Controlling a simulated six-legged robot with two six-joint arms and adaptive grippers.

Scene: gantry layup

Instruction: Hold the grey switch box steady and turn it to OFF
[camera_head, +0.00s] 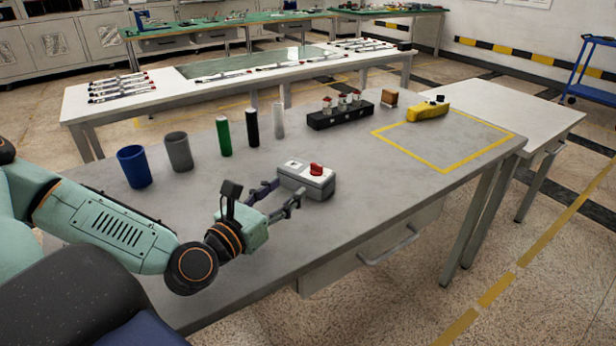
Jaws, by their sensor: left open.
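The grey switch box (305,181) sits on the near grey table, with a pale top plate and a red knob (316,169) on its right part. A small dark mark shows on the left part of its top. The knob's exact setting is too small to read. My left gripper (285,196) is open at the left side of the box. One finger is near its back left side and the other near its front left corner. I cannot tell whether they touch it. My right gripper is not in view.
A black block (340,116) with red-topped parts and a yellow tool (428,110) lie farther right. The front right tabletop is clear.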

